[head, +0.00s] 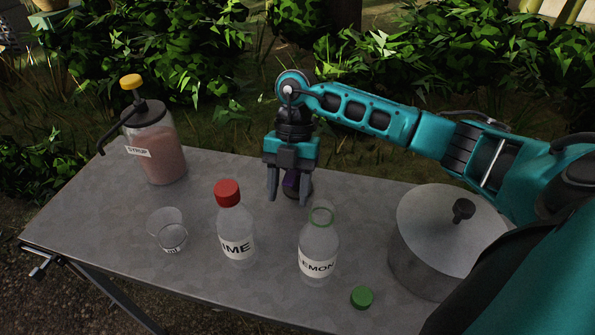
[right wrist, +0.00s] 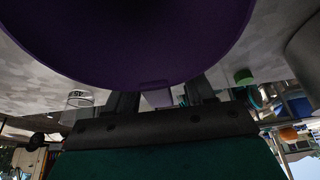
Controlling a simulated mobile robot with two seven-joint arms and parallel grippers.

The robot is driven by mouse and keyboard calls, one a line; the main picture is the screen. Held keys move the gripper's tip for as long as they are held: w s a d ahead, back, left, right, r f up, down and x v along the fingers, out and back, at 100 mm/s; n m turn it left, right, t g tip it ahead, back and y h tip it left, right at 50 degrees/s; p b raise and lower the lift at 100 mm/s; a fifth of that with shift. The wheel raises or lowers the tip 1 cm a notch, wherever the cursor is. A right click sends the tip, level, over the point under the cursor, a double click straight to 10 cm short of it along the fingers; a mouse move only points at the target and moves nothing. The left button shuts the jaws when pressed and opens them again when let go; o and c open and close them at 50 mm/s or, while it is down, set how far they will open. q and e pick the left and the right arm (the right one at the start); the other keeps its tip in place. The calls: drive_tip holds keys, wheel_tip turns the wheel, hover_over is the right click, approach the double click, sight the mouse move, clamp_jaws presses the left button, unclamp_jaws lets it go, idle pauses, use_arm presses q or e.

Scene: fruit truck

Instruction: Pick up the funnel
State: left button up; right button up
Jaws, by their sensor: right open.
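The purple funnel (head: 291,180) stands near the far edge of the grey table, mostly hidden by my right gripper (head: 288,199). In the right wrist view the funnel (right wrist: 150,40) fills the top of the picture as a wide dark purple cone. A small purple tab of it lies between the two fingers of my right gripper (right wrist: 160,97). The right gripper points down at the funnel and is open, with one finger on each side. Contact between fingers and funnel cannot be made out. My left gripper is not in view.
A lime bottle (head: 237,225) with red cap, an open lemon bottle (head: 318,250), a green cap (head: 361,297) and a clear cup (head: 168,233) stand nearer. A syrup jar (head: 160,155) is at left, a lidded pot (head: 425,235) at right.

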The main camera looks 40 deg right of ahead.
drive_tip(key=shift+c, duration=0.3)
clamp_jaws()
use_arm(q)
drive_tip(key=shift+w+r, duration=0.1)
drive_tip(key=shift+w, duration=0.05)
use_arm(e)
drive_tip(key=shift+r, duration=0.15)
